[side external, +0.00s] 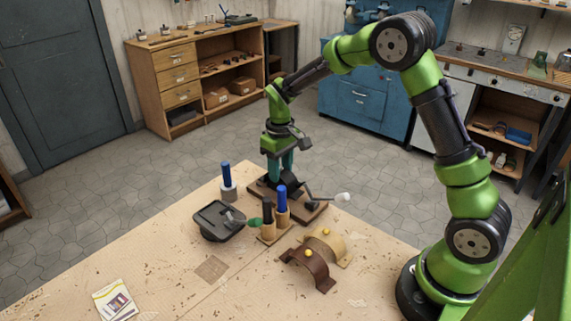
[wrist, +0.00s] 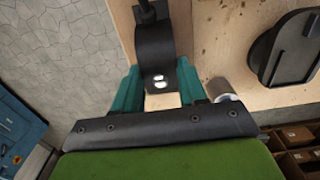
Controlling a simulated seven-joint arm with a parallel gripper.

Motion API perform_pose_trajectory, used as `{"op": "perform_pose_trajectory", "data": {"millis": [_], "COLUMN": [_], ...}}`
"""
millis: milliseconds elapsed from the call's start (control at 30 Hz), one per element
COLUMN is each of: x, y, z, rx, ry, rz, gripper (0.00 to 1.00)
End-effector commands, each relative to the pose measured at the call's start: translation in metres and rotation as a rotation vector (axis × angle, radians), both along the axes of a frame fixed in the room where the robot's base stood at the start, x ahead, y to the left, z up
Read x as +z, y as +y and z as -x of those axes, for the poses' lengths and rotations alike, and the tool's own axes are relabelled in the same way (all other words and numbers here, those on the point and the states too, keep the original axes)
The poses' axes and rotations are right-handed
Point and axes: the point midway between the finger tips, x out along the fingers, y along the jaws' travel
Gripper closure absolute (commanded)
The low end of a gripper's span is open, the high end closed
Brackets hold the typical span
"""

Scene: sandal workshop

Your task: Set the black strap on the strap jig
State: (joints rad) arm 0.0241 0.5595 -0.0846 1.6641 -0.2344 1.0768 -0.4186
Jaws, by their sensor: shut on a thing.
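My gripper (side external: 281,176), with teal fingers, points down over the strap jig, a brown board (side external: 262,190) at the table's far edge. It is shut on the black strap (side external: 291,184), a curved band low over the board. In the wrist view the strap (wrist: 154,45) lies between my gripper's fingers (wrist: 160,92), its near end showing two white spots. The side view is too small to tell whether the strap touches the jig. A dark lever with a white knob (side external: 343,197) sticks out at the jig's right. The strap's far end meets a dark part in the wrist view.
A black tray (side external: 212,232) holding a green-handled tool stands left of the jig. Brown (side external: 317,270) and tan (side external: 340,243) straps lie in front. The table's left front is mostly clear.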

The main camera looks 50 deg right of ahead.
Motion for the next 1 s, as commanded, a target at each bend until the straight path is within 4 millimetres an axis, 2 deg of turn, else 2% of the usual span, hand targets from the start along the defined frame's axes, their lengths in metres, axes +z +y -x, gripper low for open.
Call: {"op": "perform_pose_trajectory", "data": {"millis": [100,467,500,633,900,1000], "x": [-0.0118,-0.0156,-0.0151,-0.0149,-0.0142,-0.0084], "y": [-0.0005,-0.0005,-0.0004,-0.0004,-0.0003,-0.0002], "z": [0.0003,0.0,-0.0001,-0.0001,-0.0002,-0.0005], "rx": [0.003,0.002,0.002,0.002,0.002,0.002], "ry": [0.002,0.0,0.0,0.0,0.0,-0.002], "rz": [0.0,0.0,0.0,0.0,0.0,0.0], "gripper": [0.92,0.92,0.52,0.33,0.33,0.33]}}
